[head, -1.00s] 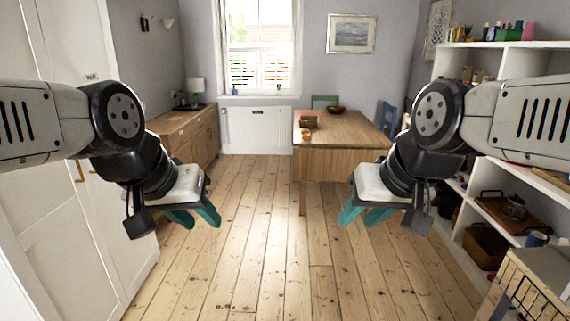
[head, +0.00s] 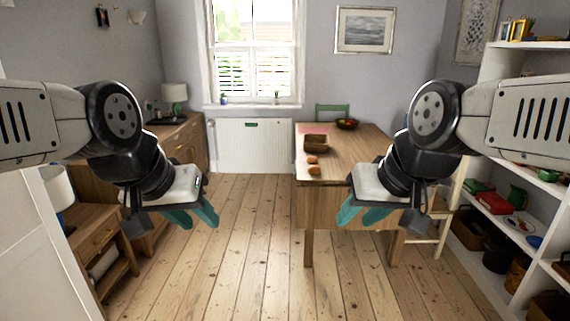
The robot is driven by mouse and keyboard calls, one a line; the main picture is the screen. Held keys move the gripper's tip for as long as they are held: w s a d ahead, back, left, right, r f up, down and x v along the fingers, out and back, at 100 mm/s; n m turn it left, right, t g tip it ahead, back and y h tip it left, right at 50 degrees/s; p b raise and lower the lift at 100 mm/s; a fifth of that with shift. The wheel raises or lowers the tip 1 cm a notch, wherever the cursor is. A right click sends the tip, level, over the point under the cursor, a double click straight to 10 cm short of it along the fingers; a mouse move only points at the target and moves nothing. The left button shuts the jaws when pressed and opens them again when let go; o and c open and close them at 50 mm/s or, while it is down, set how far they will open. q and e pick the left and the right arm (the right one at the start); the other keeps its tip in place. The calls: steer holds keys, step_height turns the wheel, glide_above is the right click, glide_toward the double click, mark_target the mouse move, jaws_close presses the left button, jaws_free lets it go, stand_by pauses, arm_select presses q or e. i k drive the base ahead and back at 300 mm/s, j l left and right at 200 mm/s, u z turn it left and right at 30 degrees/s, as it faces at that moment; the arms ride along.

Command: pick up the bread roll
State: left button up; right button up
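Two small brown-orange rounded things, which look like bread rolls, lie on the wooden table (head: 352,158). One roll (head: 312,160) is just behind the other roll (head: 314,171), close to the table's left front edge. A brown basket or box (head: 317,143) stands behind them; its contents are not clear. My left gripper (head: 193,216) hangs over the floor left of the table, fingers apart and empty. My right gripper (head: 360,215) is in front of the table, nearer to me, fingers apart and empty. Neither gripper touches the rolls.
A fruit bowl (head: 347,123) and a reddish mat (head: 313,129) are at the table's far end. A wooden sideboard (head: 180,140) runs along the left wall. White shelves (head: 510,205) and a pale wooden chair (head: 447,205) stand at right. The floor (head: 250,240) left of the table is clear.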

mark_target(315, 169)
steer(key=i, duration=2.1)
steer(key=i+j+z, duration=0.2)
steer(key=i, duration=0.45)
steer(key=l, duration=0.1)
